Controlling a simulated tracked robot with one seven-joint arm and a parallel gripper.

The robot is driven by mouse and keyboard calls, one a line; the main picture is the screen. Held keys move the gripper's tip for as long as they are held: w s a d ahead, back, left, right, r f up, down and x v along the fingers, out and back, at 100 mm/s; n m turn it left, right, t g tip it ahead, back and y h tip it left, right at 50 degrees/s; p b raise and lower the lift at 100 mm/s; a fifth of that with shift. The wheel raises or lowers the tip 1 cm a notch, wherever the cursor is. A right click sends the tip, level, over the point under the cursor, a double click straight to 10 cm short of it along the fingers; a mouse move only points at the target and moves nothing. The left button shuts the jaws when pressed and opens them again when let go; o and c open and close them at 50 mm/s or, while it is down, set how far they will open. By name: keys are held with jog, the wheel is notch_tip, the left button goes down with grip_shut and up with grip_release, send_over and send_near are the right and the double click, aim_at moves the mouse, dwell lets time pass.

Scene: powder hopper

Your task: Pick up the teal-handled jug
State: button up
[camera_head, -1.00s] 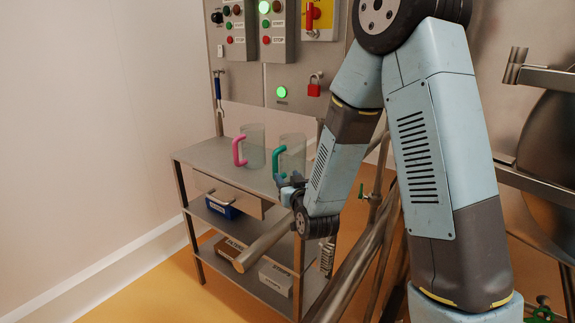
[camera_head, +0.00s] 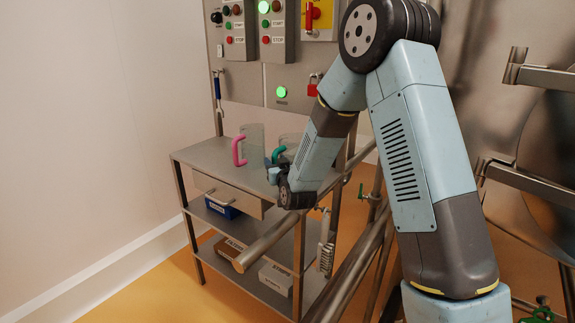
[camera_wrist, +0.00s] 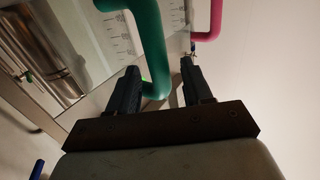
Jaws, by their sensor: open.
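The teal-handled jug is clear, and its teal handle (camera_head: 279,154) shows on the cart's top at the right end. My arm hides much of this jug in the head view. In the wrist view the teal handle (camera_wrist: 151,50) is large and close, its lower bend at the left finger and partly between the two fingertips. My gripper (camera_wrist: 160,75) is open, with its fingers apart and not closed on the handle. In the head view my gripper (camera_head: 272,172) is at the front edge of the cart top, just before the handle.
A pink-handled clear jug (camera_head: 251,145) stands to the left on the same cart top (camera_head: 205,156). Its pink handle also shows in the wrist view (camera_wrist: 208,18). A slanted metal pipe (camera_head: 265,243) passes in front of the cart. A control panel (camera_head: 262,85) is behind.

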jog(key=shift+x, duration=0.85)
grip_shut()
